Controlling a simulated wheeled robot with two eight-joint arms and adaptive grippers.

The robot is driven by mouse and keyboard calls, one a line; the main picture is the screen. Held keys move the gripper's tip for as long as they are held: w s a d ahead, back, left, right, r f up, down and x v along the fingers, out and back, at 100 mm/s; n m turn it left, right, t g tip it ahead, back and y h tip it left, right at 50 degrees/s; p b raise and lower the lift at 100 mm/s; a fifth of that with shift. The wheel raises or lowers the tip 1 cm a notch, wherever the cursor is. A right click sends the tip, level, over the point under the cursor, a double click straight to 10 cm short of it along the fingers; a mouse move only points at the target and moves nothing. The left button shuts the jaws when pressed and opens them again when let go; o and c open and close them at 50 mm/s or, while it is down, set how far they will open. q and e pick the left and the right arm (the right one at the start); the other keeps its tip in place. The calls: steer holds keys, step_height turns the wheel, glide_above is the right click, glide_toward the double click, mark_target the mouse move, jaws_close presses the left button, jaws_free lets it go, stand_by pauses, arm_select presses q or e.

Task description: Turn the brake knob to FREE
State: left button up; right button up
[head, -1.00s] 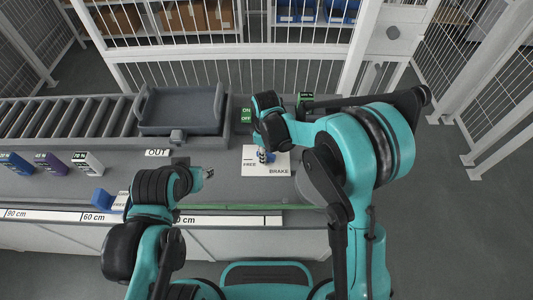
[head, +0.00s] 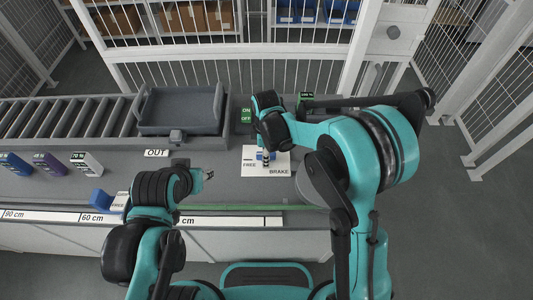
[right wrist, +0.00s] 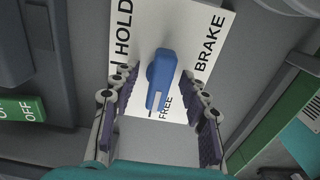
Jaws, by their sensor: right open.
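The blue brake knob (right wrist: 161,76) sits on a white plate (right wrist: 190,25) marked HOLD, BRAKE and FREE. In the right wrist view its narrow end points down toward the tick beside the word FREE. My right gripper (right wrist: 157,74) is open, with one finger on each side of the knob and a visible gap to both. In the head view the plate (head: 251,170) lies below my right gripper (head: 265,160), which partly covers the knob (head: 259,155). My left gripper (head: 208,175) is over the bench, left of the plate; its fingers are too small to judge.
A green ON/OFF panel (head: 246,116) stands behind the plate. A grey tray (head: 180,110) sits at the end of the roller conveyor (head: 65,120). Several coloured blocks (head: 87,163) stand at the left. A ruler strip (head: 230,220) runs along the front edge.

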step_height(320, 180, up, 9)
steer(key=p, duration=0.6)
stand_by(0.3)
stand_by(0.4)
